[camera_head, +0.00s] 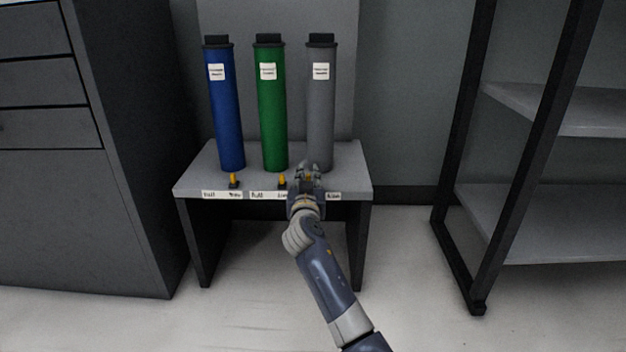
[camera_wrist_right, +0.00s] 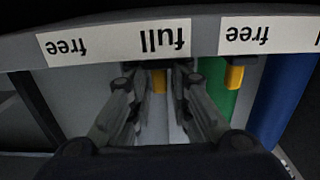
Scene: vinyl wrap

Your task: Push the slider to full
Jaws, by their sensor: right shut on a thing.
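A small bench (camera_head: 352,180) holds three upright rolls: a blue one (camera_head: 224,110), a green one (camera_head: 271,115) and a grey one (camera_head: 320,120). A yellow slider (camera_wrist_right: 159,80) stands at the bench front before the grey roll. In the right wrist view, which is upside down, it is beside the word "full" (camera_wrist_right: 162,40). My right gripper (camera_head: 309,170) is shut on this slider, with one finger on each side. In the head view it hides most of the slider and the left part of its label. My left gripper is not in view.
Two other yellow sliders stand before the blue roll (camera_head: 233,181) and the green roll (camera_head: 282,182), each near the word "free". A dark drawer cabinet (camera_head: 75,200) is on the left. A metal shelf rack (camera_head: 540,190) is on the right, with open floor between.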

